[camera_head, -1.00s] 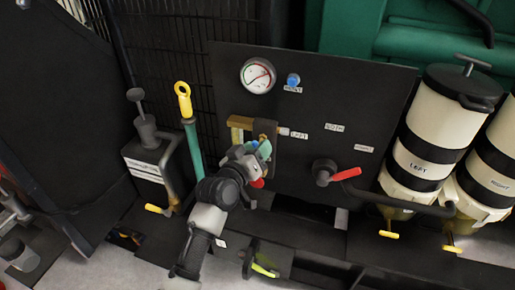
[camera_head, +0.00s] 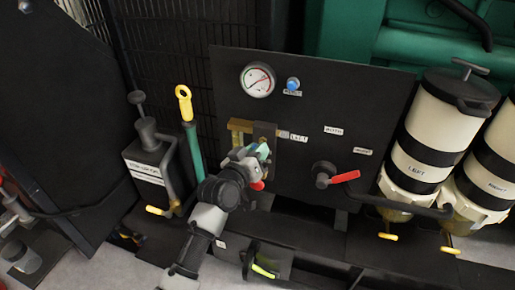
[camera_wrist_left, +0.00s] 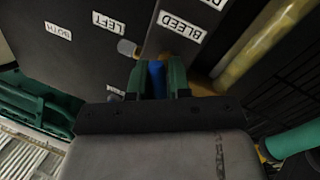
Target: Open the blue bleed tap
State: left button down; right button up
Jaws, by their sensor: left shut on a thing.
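The blue bleed tap (camera_wrist_left: 157,77) shows in the left wrist view as a blue handle between the two teal fingers of my left gripper (camera_wrist_left: 159,80). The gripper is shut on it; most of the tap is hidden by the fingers. A BLEED label (camera_wrist_left: 182,27) is just beyond it. In the head view my left gripper (camera_head: 261,153) is at the black panel (camera_head: 310,90), below the brass pipe (camera_head: 238,127) and left of the LEFT label. The tap cannot be made out there. My right gripper is not in view.
The panel carries a gauge (camera_head: 258,79), a blue button (camera_head: 293,83) and a red-handled selector valve (camera_head: 344,177). White filter canisters (camera_head: 436,125) stand at the right. A hand pump (camera_head: 147,170) and a yellow-ringed dipstick (camera_head: 184,103) are at the left.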

pick_arm(q)
jog(key=c, duration=1.1)
grip_release()
jog(key=v, duration=1.1)
jog(key=shift+f, duration=0.1)
jog(key=shift+d, duration=0.1)
